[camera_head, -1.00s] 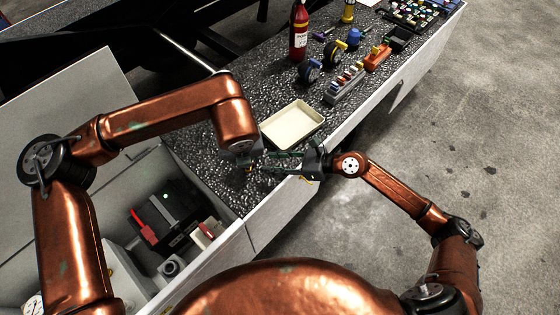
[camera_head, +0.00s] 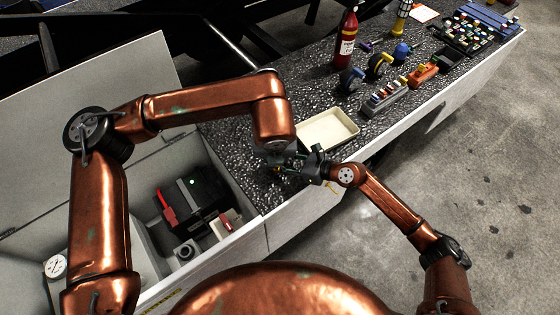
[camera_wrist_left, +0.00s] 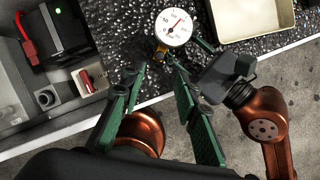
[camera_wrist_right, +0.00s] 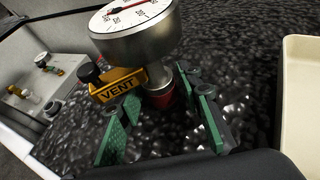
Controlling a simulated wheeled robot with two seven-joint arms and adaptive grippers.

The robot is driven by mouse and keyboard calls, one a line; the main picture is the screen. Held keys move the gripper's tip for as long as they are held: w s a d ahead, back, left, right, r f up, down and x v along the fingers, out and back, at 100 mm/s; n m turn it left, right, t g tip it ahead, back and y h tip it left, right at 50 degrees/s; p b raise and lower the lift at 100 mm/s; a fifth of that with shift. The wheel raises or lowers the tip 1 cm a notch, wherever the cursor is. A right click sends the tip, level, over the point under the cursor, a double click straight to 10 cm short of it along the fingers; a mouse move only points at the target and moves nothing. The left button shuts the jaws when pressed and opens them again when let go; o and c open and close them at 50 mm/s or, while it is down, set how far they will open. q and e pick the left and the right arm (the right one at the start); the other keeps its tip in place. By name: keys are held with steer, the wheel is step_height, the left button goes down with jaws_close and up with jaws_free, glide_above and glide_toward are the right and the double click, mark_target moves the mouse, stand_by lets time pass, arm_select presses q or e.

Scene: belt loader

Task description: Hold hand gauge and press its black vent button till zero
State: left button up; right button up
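The hand gauge (camera_wrist_right: 140,38) has a white dial with a red needle, a yellow VENT block (camera_wrist_right: 119,86) and a black button (camera_wrist_right: 89,73) at the block's end. It also shows in the left wrist view (camera_wrist_left: 174,27), over the dark speckled top; the head view mostly hides it. My right gripper (camera_wrist_right: 163,110) is open, its green fingers apart near the gauge's lower stem; I cannot tell whether they touch it. My left gripper (camera_wrist_left: 160,85) is open, with the gauge past its fingertips and no object between its fingers.
A cream tray (camera_head: 328,130) lies just beyond the grippers. An open bin on the left holds a black device (camera_head: 196,198) and another dial (camera_head: 55,266). A red bottle (camera_head: 346,40), wheeled tools and a rack (camera_head: 385,99) stand farther back.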

jaws_close()
arm_select(q)
jaws_close()
stand_by(0.4)
stand_by(1.2)
